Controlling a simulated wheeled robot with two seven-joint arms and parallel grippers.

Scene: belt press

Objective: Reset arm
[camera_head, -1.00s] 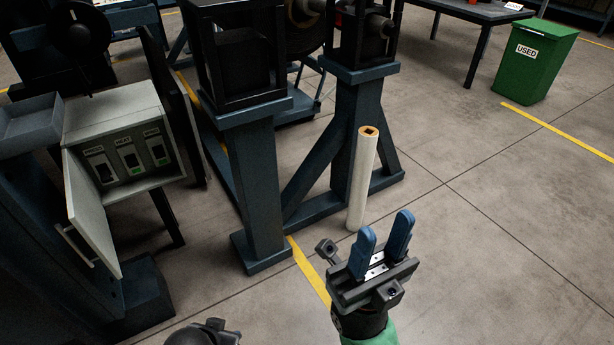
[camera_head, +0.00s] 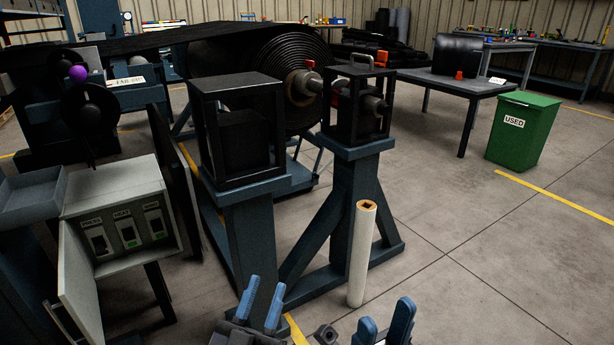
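My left gripper (camera_head: 262,303) is at the bottom edge of the head view, left of centre. Its two blue fingers stand apart with nothing between them. My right gripper (camera_head: 385,322) is at the bottom edge, further right. Its blue fingers are also apart and empty, and its body is cut off by the frame. Both grippers appear in front of the blue stand and touch nothing visible. A pale upright roll with a square hole in its top (camera_head: 362,255) stands on the floor beyond the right gripper.
A blue stand (camera_head: 255,240) holds a large black belt roll (camera_head: 295,65). An open control box (camera_head: 120,225) with switches stands at left. A green bin marked USED (camera_head: 523,130) and a dark table (camera_head: 455,82) stand at back right. The floor at right is clear.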

